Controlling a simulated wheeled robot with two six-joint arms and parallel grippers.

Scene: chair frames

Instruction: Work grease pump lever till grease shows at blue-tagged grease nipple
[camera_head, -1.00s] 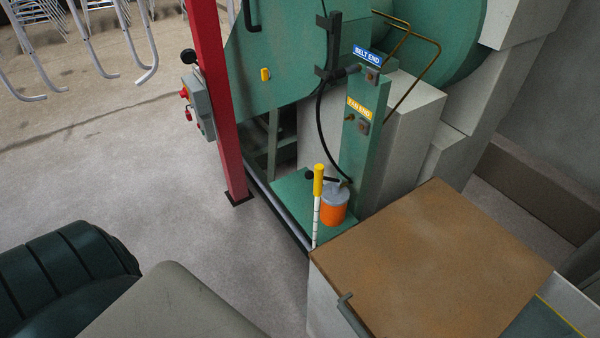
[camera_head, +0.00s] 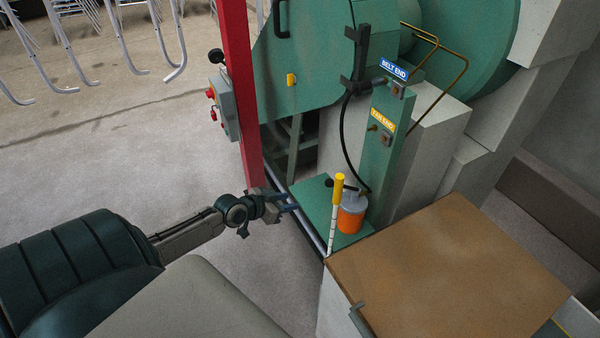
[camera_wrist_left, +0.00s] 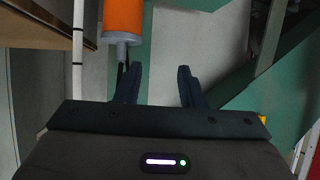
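The grease pump (camera_head: 351,222), an orange cylinder with a grey cap, stands on the green ledge. Its lever (camera_head: 337,192) has a yellow grip above a white, black-banded rod and stands nearly upright. A black hose (camera_head: 344,140) runs up from the pump towards the blue BELT END tag (camera_head: 394,69). A small fitting (camera_head: 397,90) sits below that tag; I cannot make out grease there. My left gripper (camera_head: 291,202) is open and empty, left of the pump and apart from the lever. The left wrist view shows its parted fingers (camera_wrist_left: 157,86), the orange pump (camera_wrist_left: 123,18) and the banded rod (camera_wrist_left: 78,45). My right gripper is out of view.
A yellow FAN END tag (camera_head: 383,120) is lower on the green post. A red post (camera_head: 242,100) with a grey switch box (camera_head: 224,105) stands behind my left arm. A brown-topped block (camera_head: 450,275) is right of the pump. Open floor (camera_head: 100,170) lies left.

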